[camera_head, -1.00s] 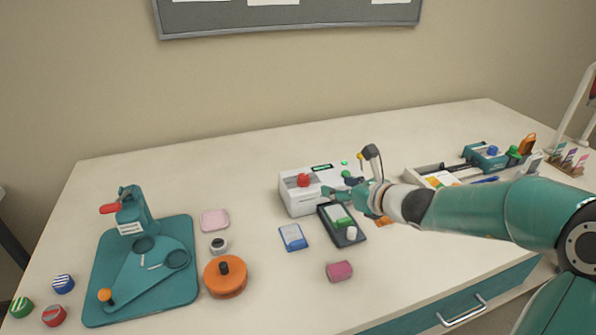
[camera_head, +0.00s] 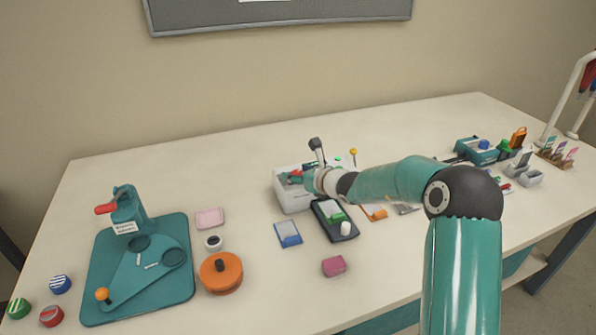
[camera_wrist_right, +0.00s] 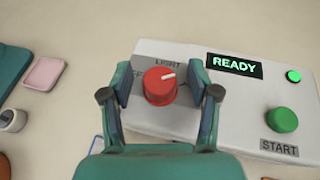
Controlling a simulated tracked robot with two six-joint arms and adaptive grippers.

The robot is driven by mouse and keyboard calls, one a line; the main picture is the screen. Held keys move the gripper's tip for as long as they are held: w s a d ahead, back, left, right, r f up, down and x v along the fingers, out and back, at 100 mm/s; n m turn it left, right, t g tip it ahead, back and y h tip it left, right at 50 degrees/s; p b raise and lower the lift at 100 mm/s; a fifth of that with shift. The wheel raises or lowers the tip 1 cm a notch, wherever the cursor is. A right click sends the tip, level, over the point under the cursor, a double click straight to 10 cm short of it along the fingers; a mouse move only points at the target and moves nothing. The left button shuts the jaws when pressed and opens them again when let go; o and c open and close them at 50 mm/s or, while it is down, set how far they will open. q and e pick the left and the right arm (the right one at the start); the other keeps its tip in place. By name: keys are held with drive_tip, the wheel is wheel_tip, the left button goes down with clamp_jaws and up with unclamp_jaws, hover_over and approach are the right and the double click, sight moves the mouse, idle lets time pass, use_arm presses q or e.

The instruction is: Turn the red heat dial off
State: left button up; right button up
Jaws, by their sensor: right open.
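The white laminator (camera_head: 291,199) stands in the middle of the table, with my right gripper (camera_head: 294,178) over its left part. In the right wrist view the red heat dial (camera_wrist_right: 159,86) sits between the two fingers of my right gripper (camera_wrist_right: 161,80). The fingers are open, one on each side, with a visible gap to the dial. The dial's white mark points right and slightly up. A "LIGHT" label shows above it; a label at its left is partly hidden by a finger. My left gripper is not in view.
On the laminator are a lit "READY" display (camera_wrist_right: 234,66), a green light (camera_wrist_right: 293,76) and a green START button (camera_wrist_right: 282,119). A dark tray (camera_head: 325,227) and a blue-and-white packet (camera_head: 288,234) lie in front. A teal press (camera_head: 127,210) stands left.

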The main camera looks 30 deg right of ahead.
drive_tip(key=shift+w+f, duration=0.1)
drive_tip(key=shift+w, duration=0.1)
drive_tip(key=c, duration=1)
drive_tip(key=shift+s+d, duration=0.15)
drive_tip(key=shift+d, duration=0.1)
drive_tip(key=shift+c, duration=0.8)
drive_tip(key=shift+a+p, duration=0.15)
drive_tip(key=shift+p, duration=0.15)
drive_tip(key=n+y+p, duration=0.1)
drive_tip(key=p, duration=0.2)
drive_tip(key=n+y+p, duration=0.1)
drive_tip(key=y+p, duration=0.1)
drive_tip(key=p, duration=0.1)
drive_tip(key=n+g+y+p, duration=0.1)
drive_tip(key=n+p, duration=0.1)
drive_tip(key=p, duration=0.2)
drive_tip(key=shift+r+y, duration=0.3)
drive_tip(key=shift+f+n+g+y+p, duration=0.3)
drive_tip(key=shift+n+g+y, duration=0.1)
drive_tip(key=shift+n+y, duration=0.3)
drive_tip(key=shift+a+n+g+y, duration=0.1)
drive_tip(key=shift+n+g+y, duration=0.3)
drive_tip(key=shift+n+y, duration=0.35)
drive_tip(key=shift+y, duration=0.25)
